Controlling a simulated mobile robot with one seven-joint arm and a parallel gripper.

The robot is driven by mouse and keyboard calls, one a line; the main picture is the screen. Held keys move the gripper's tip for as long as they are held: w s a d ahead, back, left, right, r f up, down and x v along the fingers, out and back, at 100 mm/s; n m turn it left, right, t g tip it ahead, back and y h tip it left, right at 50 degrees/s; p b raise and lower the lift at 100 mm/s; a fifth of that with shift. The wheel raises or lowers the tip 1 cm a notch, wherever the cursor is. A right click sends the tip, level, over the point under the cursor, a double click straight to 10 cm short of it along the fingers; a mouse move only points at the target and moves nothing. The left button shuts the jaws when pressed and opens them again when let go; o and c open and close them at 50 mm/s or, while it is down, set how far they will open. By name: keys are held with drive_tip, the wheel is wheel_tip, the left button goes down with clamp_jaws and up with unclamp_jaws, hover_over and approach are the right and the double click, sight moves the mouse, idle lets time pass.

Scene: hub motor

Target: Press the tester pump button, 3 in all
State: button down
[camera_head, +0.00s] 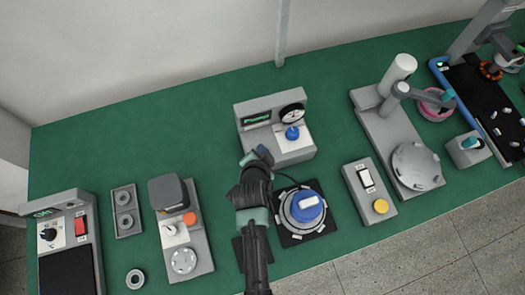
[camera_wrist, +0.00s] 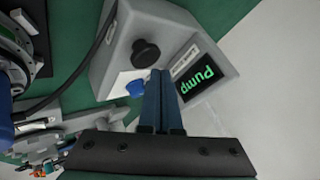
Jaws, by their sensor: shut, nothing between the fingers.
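In the wrist view, the display (camera_wrist: 199,78) appears upside down, and a black round button or knob (camera_wrist: 146,53) shows on the grey face. The blue knob (camera_wrist: 135,88) is partly hidden behind my fingers. No label tells which is the pump button. My gripper (camera_head: 254,156) is shut and empty at the tester's front left edge. Its fingertips (camera_wrist: 160,73) point at the tester; I cannot tell if they touch it.
A hub motor with a blue cap (camera_head: 308,204) sits on a black mat right of my arm, with a cable to the tester. A switch box with a yellow button (camera_head: 380,206) stands further right. A grey fixture (camera_head: 182,235) stands left. Green table is clear behind.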

drive_tip(key=shift+f, duration=0.1)
idle(0.7)
drive_tip(key=shift+f+b, duration=0.3)
drive_tip(key=shift+b, duration=0.15)
drive_tip(key=shift+f+b, duration=0.9)
drive_tip(key=shift+f, duration=0.15)
idle(0.8)
drive_tip(key=shift+s, duration=0.1)
drive_tip(key=shift+r+p, duration=1.25)
drive_tip(key=shift+r, duration=0.2)
drive_tip(key=shift+r, duration=0.1)
wheel_tip(320, 180, up, 5)
drive_tip(key=p, duration=0.4)
idle(0.4)
